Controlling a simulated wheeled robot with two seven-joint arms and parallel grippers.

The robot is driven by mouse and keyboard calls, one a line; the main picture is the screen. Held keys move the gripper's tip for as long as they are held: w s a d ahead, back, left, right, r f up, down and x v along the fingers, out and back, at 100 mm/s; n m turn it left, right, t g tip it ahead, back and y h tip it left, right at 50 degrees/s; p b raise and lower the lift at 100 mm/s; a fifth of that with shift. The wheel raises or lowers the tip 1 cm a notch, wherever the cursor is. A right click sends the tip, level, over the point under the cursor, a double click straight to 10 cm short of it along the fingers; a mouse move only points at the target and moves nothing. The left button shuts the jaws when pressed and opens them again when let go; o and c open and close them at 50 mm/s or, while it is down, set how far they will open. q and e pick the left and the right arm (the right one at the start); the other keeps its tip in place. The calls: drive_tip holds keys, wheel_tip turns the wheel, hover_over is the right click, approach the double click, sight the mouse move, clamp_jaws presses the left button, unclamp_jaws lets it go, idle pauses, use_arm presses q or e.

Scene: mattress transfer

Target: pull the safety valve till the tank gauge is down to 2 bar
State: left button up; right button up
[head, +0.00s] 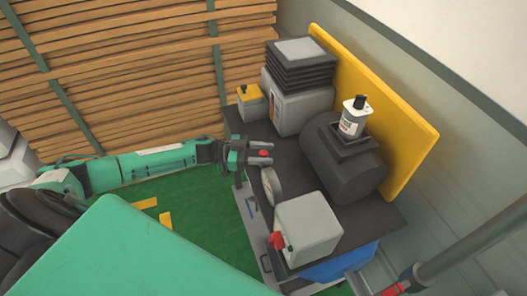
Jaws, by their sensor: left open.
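My left gripper (260,152) reaches in from the left. Its two fingers are open and point right, over the near edge of the dark bench top. A small red part (264,153) shows between the fingers; it may be the safety valve's pull, and I cannot tell whether the fingers touch it. A round pale gauge (271,186) stands just below the gripper, seen at a steep angle, so its reading cannot be made out. A blue tank (341,264) shows partly under the dark top. My right gripper is not in view.
A grey box (308,228) with a red knob stands on the dark top (376,216) beside the gauge. A dark motor-like body (345,165) carries a white bottle (351,120). A yellow panel (395,130) stands behind. Green floor (200,235) is open at left.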

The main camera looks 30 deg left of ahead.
use_arm(q)
clamp_jaws()
drive_tip(key=shift+r+p, duration=0.65)
drive_tip(key=shift+r, duration=0.2)
unclamp_jaws()
drive_tip(key=shift+f, duration=0.1)
